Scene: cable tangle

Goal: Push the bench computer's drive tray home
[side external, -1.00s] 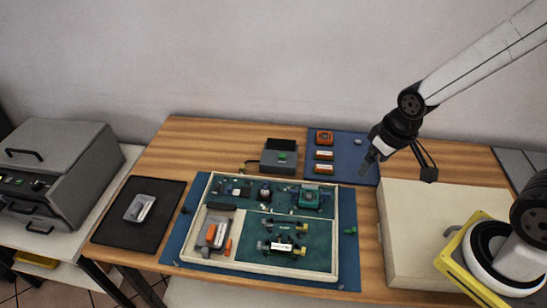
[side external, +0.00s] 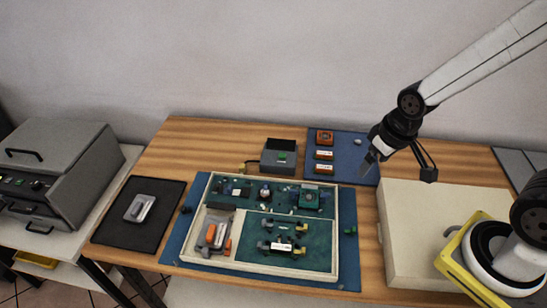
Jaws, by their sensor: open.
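The bench computer (side external: 338,238) is an open cream-framed case with green boards inside, lying on a blue mat. In its lower left bay is a grey part with orange pieces (side external: 211,235), which looks like the drive tray. How far in it sits is too small to tell. My gripper (side external: 367,167) is open and empty, pointing down above the small blue mat, behind and right of the case. It touches nothing that I can see.
A metal drive-like block (side external: 140,207) lies on a black mat (side external: 110,230) at left. A dark box (side external: 279,157) stands behind the case. Orange and white parts (side external: 323,154) lie on the small blue mat (side external: 345,146). A large cream block (side external: 420,225) stands at right, beside my yellow-edged base.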

